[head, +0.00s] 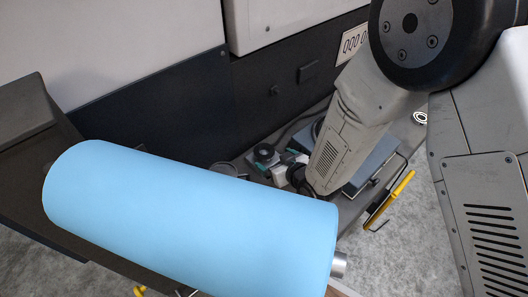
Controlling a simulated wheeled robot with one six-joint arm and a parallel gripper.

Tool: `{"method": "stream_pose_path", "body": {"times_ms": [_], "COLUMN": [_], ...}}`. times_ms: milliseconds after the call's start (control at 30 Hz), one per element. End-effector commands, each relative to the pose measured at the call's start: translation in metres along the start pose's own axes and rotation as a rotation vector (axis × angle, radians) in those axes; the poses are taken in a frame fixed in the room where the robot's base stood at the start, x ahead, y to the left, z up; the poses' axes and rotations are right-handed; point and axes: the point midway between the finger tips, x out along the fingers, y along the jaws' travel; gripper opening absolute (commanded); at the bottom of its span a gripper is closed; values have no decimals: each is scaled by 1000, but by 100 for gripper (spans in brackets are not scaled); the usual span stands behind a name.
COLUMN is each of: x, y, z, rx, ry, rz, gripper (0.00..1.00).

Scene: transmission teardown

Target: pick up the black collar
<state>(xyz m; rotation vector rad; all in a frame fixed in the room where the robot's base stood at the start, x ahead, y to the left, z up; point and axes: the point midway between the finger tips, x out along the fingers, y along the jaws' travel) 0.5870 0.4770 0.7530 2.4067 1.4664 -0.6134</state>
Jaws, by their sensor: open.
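My arm reaches down from the upper right to the bench in the head view. Its lower end stops among the small parts, and my gripper's fingers do not show there. A dark round part with a pale centre (265,154) stands on the bench, left of my arm's lower end. It is too small to tell whether it is the black collar. No other part can be picked out clearly as the collar. The area just below my arm's end is hidden by the arm and by the large light blue roll.
The light blue roll (190,215) fills the lower left foreground. A grey round dish (222,169) lies behind it. A grey-blue tray (373,162) lies right of my arm, near a yellow-handled tool (398,187). A dark panelled wall (200,85) closes off the back.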

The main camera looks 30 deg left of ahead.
Motion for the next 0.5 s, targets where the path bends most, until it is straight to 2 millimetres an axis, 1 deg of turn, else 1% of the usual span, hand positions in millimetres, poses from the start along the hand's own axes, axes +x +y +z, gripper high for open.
{"method": "stream_pose_path", "body": {"times_ms": [33, 167, 333, 400, 500], "x": [7, 21, 48, 56, 62], "y": [0, 1, 2, 2, 2], "z": [0, 0, 0, 0, 0], "rx": [0, 0, 0, 0, 1], "ry": [1, 0, 0, -1, -1], "rz": [0, 0, 0, 1, 1], "gripper": [90, 90, 90, 90, 90]}}
